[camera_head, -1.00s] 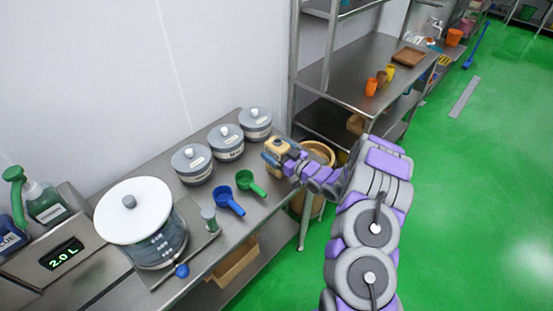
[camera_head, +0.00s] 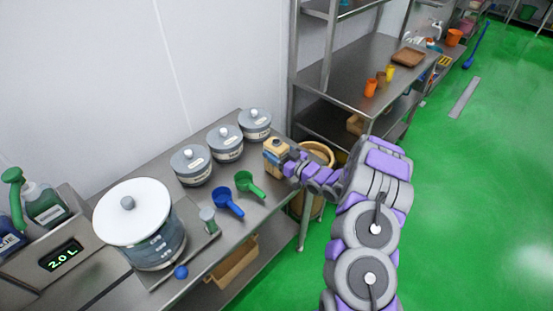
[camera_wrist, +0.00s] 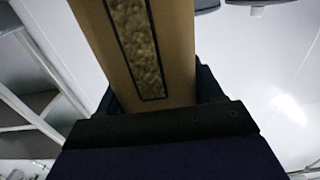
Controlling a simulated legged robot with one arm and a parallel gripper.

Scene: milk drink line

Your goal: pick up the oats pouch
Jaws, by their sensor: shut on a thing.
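The oats pouch (camera_head: 276,147) is tan and shows at the end of my arm in the head view, by the right end of the steel table. In the wrist view the pouch (camera_wrist: 177,50) fills the upper middle, with a clear window showing pale flakes. My gripper (camera_head: 275,157) is shut on the pouch; its dark jaws (camera_wrist: 160,112) lie against the pouch's sides in the wrist view. Whether the pouch's base touches the table is hard to tell.
Several lidded grey pots (camera_head: 228,143) stand along the wall. A green scoop (camera_head: 249,184) and a blue scoop (camera_head: 228,201) lie in front of them. A large clear vessel (camera_head: 160,245) with a white lid stands left. A steel shelf unit (camera_head: 350,75) rises behind my arm.

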